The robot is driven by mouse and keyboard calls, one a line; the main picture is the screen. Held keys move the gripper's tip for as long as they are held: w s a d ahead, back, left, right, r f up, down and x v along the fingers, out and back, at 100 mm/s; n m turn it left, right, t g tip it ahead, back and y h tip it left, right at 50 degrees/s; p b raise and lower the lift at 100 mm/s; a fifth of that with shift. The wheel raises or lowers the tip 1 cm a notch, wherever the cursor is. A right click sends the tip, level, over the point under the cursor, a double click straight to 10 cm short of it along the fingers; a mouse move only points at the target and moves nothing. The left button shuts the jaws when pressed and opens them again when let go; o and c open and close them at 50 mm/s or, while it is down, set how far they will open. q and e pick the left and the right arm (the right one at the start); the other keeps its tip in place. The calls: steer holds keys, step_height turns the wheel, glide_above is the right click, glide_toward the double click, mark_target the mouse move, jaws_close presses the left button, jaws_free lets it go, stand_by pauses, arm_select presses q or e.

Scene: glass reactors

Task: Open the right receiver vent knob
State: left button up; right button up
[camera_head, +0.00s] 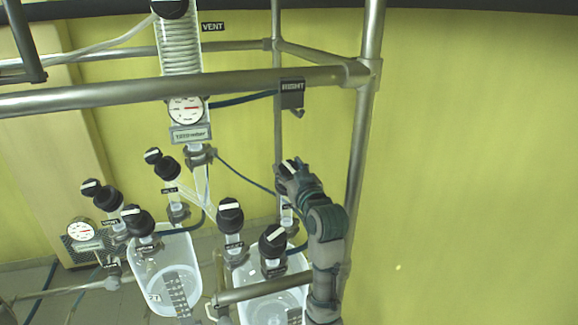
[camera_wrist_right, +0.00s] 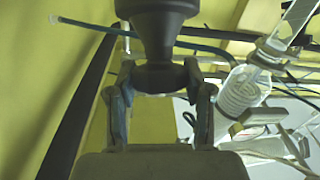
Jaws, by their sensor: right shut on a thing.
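My right gripper (camera_head: 291,174) is at the rearmost black knob (camera_head: 287,165) above the right glass receiver (camera_head: 290,299). A white bar mark shows on this knob's top, and the gripper hides most of the rest. The small label below it is too small to read. In the right wrist view, the two fingers of my right gripper (camera_wrist_right: 160,84) are closed on both sides of the knob's dark flared end (camera_wrist_right: 162,76). My left gripper is not in view.
Two other black knobs (camera_head: 230,215) (camera_head: 273,241) stand close by on the right receiver. A metal post (camera_head: 364,140) and a horizontal rail (camera_head: 240,81) frame the rig. The left receiver (camera_head: 165,272) has its own knobs. The right side by the yellow wall is clear.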

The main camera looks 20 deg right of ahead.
steer(key=shift+n+y, duration=0.3)
steer(key=shift+n, duration=0.1)
steer(key=o, duration=1.2)
steer(key=shift+w, duration=0.1)
steer(key=shift+c, duration=0.2)
steer(key=shift+w+f, duration=0.1)
steer(key=shift+w, duration=0.05)
steer(key=s+d, duration=0.1)
steer(key=s, duration=1)
steer(key=shift+s+d+f, duration=0.35)
steer(key=shift+f, duration=0.05)
